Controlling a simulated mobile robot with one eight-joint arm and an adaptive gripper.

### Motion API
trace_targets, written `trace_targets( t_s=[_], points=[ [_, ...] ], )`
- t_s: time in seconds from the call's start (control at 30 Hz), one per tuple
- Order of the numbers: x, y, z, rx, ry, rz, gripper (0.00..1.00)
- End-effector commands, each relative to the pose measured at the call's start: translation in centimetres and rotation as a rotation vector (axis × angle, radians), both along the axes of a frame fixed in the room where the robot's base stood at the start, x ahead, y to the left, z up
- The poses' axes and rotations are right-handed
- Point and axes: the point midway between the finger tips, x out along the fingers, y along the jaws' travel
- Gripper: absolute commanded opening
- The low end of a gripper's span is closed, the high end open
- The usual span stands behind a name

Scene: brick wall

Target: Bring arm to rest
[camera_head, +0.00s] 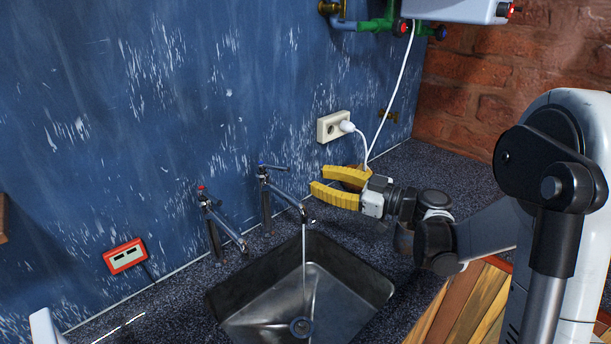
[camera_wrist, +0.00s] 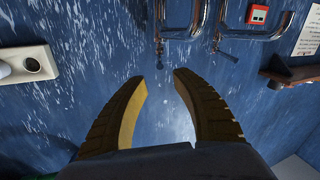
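My gripper (camera_head: 330,183) is in the head view, just right of the right-hand tap and above the counter at the back right of the sink. Its two yellow fingers point left and stand apart with nothing between them. In the wrist view my gripper (camera_wrist: 160,82) also shows open and empty, with the blue wall behind it. My arm reaches in from the right side of the head view.
Water runs from the right tap (camera_head: 287,197) into the sink (camera_head: 340,318); the left tap (camera_head: 225,228) shows no stream. A socket (camera_head: 328,128) with a plugged-in cord is close behind my gripper. A boiler (camera_head: 455,10) hangs above. A red-framed box (camera_head: 125,256) is on the wall.

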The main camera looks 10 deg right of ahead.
Motion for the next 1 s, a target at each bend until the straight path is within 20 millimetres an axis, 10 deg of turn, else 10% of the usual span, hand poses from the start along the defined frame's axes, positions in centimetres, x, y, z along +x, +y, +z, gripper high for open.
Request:
trace_targets(
  t_s=[0.57, 0.8, 1.0],
  points=[
    [-2.1, 1.8, -0.2, -0.035, 0.161, -0.001, 0.33],
    [-9.6, 4.8, -2.7, -0.158, 0.619, -0.146, 0.33],
    [-17.4, 3.3, -5.1, -0.247, 0.885, -0.413, 0.33]
  ],
)
